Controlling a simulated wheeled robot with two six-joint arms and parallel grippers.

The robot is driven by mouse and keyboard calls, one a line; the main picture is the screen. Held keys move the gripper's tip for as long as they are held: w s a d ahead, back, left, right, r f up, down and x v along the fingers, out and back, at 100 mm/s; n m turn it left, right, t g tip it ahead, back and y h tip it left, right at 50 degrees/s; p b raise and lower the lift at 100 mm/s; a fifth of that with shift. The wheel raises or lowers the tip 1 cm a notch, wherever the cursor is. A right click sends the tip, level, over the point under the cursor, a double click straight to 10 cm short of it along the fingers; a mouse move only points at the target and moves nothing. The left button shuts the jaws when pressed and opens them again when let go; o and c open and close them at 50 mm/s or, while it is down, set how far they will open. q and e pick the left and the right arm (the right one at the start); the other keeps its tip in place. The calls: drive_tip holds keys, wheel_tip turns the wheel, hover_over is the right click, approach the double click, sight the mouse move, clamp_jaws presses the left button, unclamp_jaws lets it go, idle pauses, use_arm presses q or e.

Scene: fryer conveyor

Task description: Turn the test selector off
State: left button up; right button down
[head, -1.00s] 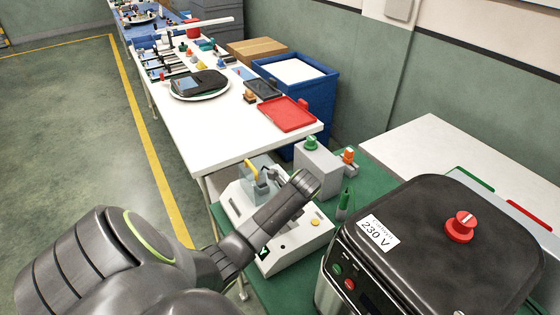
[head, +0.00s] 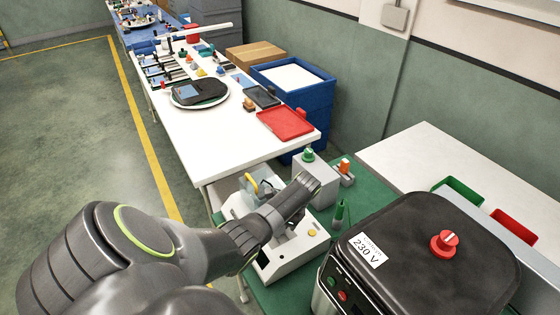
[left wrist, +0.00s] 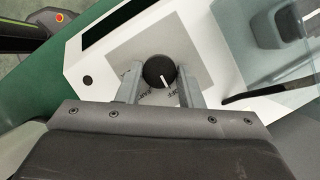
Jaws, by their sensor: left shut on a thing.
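The test selector is a round black knob (left wrist: 158,71) with a white pointer line, on the grey panel of a white test unit (left wrist: 92,50). Its line points down and slightly right in the left wrist view, toward printing that seems to read OFF; another label sits to its left. My left gripper (left wrist: 159,80) has one finger on each side of the knob and is shut on it. In the head view the white test unit (head: 291,258) stands on a green surface, and my left arm hides the knob. My right gripper is not in view.
A black-topped fryer (head: 415,245) with a red knob (head: 444,243) and a 230 V label stands close at right. A grey box with a green knob (head: 308,155) is behind the test unit. A white table (head: 215,150) with a red tray (head: 286,123) lies beyond.

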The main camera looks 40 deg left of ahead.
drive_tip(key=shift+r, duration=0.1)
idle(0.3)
use_arm(q)
drive_tip(key=o, duration=1)
drive_tip(key=shift+c, duration=0.2)
